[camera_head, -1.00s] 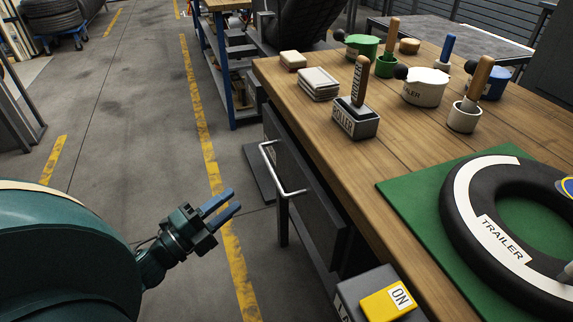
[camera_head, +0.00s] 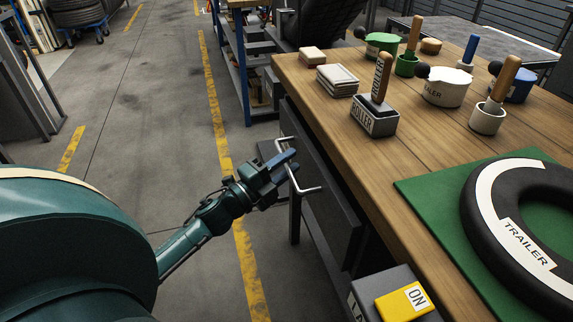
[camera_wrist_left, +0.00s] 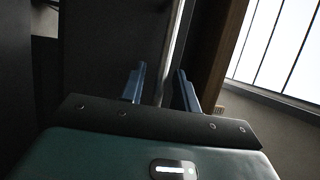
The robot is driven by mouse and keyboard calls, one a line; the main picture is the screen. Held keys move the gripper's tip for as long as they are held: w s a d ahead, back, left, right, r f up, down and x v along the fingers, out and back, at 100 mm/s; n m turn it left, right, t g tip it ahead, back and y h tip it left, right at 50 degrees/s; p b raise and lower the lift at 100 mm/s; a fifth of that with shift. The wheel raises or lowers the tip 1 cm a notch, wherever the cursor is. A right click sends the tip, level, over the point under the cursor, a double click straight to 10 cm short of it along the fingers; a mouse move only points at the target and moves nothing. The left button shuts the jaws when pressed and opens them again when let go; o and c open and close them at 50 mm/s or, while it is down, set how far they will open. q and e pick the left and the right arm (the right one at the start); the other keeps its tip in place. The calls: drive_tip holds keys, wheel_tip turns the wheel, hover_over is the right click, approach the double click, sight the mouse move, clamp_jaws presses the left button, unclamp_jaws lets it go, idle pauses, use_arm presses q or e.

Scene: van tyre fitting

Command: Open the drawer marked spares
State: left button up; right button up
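The dark drawer (camera_head: 335,215) is under the front edge of the workbench and looks shut. Its marking cannot be read from here. Its pale bar handle (camera_head: 308,190) sticks out from the front. My left gripper (camera_head: 289,160) is at the handle, its blue fingers overlapping the bar in the head view. In the left wrist view the left gripper (camera_wrist_left: 160,86) is open, with a pale bar, likely the handle (camera_wrist_left: 174,48), running between the two spread fingers. Contact cannot be told. My right gripper is not in view.
The wooden bench top (camera_head: 350,160) holds a roller block (camera_head: 375,121), pots, pads and a tyre marked TRAILER (camera_head: 515,235) on a green mat (camera_head: 430,195). A grey box with a yellow ON block (camera_head: 403,301) stands near the bench's front.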

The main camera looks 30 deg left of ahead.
use_arm(q)
clamp_jaws()
idle(0.6)
